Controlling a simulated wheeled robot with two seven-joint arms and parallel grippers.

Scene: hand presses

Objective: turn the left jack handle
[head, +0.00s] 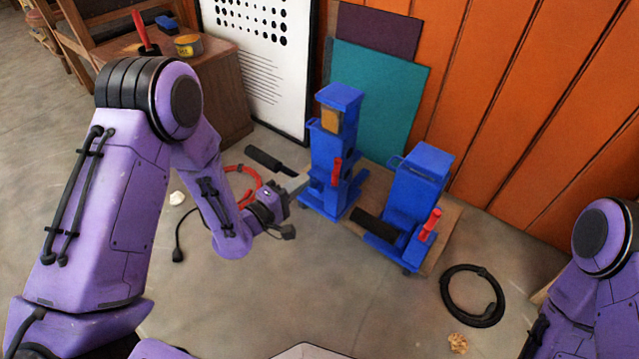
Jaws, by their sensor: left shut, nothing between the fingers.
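The left jack is a tall blue press (328,150) standing on the floor near the orange wall. Its red handle (337,171) sticks up on its right front side. I cannot tell whether the fingertips touch the jack's body. My right arm shows at the right edge; its gripper is out of view.
A brown board (445,225) lies by the jacks. Teal (385,95) and white (262,60) panels lean behind. A black tool (268,160), a red cable (240,172) and a black coil (473,295) lie on the floor. A wooden cabinet (222,95) stands back left.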

